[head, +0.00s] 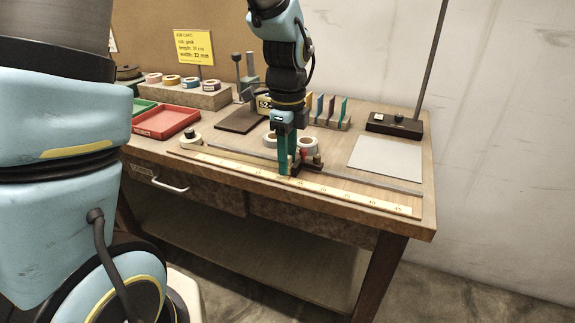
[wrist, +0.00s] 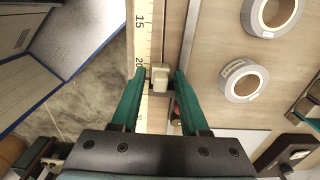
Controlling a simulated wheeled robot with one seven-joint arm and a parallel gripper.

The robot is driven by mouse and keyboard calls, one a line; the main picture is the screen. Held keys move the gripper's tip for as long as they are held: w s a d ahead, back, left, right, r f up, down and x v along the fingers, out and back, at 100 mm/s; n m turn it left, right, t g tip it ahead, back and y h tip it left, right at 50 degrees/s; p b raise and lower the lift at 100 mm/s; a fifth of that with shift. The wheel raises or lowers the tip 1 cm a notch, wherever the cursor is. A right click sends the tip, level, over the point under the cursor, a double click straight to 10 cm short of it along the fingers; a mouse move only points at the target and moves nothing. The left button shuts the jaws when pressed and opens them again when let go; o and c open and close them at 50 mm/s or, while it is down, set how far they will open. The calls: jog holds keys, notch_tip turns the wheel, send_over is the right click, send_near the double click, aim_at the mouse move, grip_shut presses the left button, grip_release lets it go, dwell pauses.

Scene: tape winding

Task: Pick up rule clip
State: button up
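A yellowed rule (head: 345,193) with printed numbers lies along the front of the bench; it also shows in the wrist view (wrist: 145,42). A small cream block (wrist: 160,76), which looks like the rule clip, sits at the rule near the 20 mark. My gripper (wrist: 161,73) is open, its green fingertips on either side of this block with a small gap on each side. In the head view my gripper (head: 287,172) points down at the rule, and its fingers hide the block.
A dark brown fixture with a red knob (head: 308,161) stands close to my fingers' right. A white sheet (head: 385,157) lies right, a red tray (head: 166,121) left. The bench's front edge is close.

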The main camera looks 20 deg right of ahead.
grip_shut()
dwell(0.4)
